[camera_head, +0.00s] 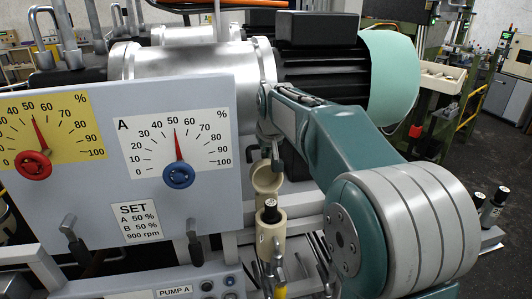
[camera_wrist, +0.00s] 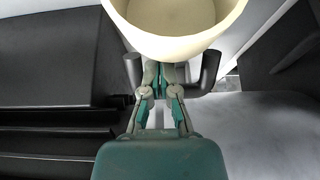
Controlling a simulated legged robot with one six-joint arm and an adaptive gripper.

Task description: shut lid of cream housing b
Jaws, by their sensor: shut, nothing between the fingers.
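A cream housing (camera_head: 270,240) stands low in the middle of the head view, with a black, white-topped cylinder (camera_head: 270,210) at its top. Its cream lid (camera_head: 268,178) stands open above and behind the body, its round hollow side showing. No letter b is readable on it. My gripper (camera_head: 276,160) points down just above the lid, at its upper right in the head view. In the wrist view a large cream round part (camera_wrist: 172,42) fills the top, and my gripper (camera_wrist: 160,72) is shut and empty beside its rim. Whether the fingertips touch it I cannot tell.
A grey panel (camera_head: 60,190) with a red knob (camera_head: 33,164) and a blue knob (camera_head: 178,174) stands left of the housing. A silver and black motor (camera_head: 320,65) lies behind. Dark handles (camera_wrist: 208,75) flank the fingers in the wrist view.

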